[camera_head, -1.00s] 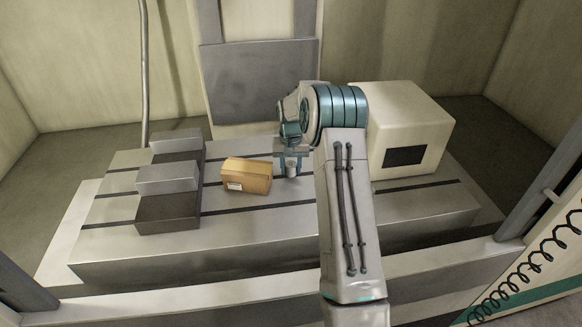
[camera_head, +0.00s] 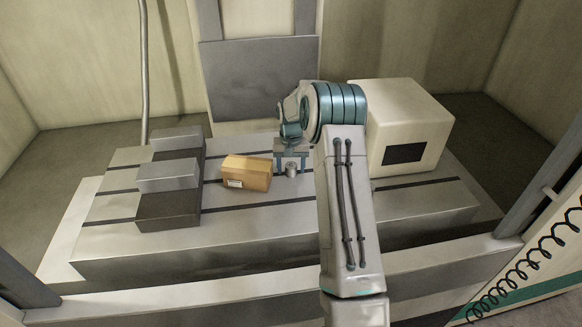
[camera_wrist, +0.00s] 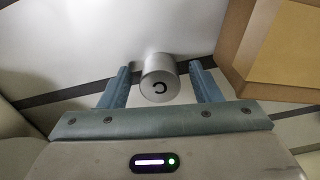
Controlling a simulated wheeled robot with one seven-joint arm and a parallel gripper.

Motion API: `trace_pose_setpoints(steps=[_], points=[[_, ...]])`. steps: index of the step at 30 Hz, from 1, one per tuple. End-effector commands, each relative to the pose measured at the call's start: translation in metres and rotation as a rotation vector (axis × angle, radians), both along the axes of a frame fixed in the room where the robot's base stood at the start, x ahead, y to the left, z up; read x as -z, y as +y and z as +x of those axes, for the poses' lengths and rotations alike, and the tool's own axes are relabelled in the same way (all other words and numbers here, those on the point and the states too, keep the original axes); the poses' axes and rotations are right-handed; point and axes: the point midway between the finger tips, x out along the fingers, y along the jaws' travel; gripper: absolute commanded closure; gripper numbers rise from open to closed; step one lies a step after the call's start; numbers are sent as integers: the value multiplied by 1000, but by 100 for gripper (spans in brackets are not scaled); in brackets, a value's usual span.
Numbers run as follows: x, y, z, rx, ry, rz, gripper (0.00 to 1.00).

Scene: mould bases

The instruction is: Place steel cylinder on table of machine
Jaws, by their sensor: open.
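The steel cylinder (camera_head: 291,170) stands upright on the grey slotted machine table (camera_head: 270,222), just right of the cardboard box. In the wrist view the cylinder (camera_wrist: 159,79) shows its round end with a dark curved mark, between the two blue fingers. My gripper (camera_head: 291,160) is open around it, with a gap visible on each side. The wrist view shows the same open gripper (camera_wrist: 160,84). My arm hides part of the table to the right.
A cardboard box (camera_head: 247,173) sits close to the left of the cylinder. Grey steel blocks (camera_head: 168,177) stand farther left. A cream machine housing (camera_head: 408,128) with a dark panel is at the right. The table's front strip is clear.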

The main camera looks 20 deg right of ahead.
Motion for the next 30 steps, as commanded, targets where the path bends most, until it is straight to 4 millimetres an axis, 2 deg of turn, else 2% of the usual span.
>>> trace_pose_setpoints(steps=[13,22,26,30], points=[[-89,0,1,0,-7,-2,42],[-122,3,-2,-5,-7,-3,42],[-142,15,-17,-32,-23,-12,42],[-171,37,-49,-76,-54,-30,42]])
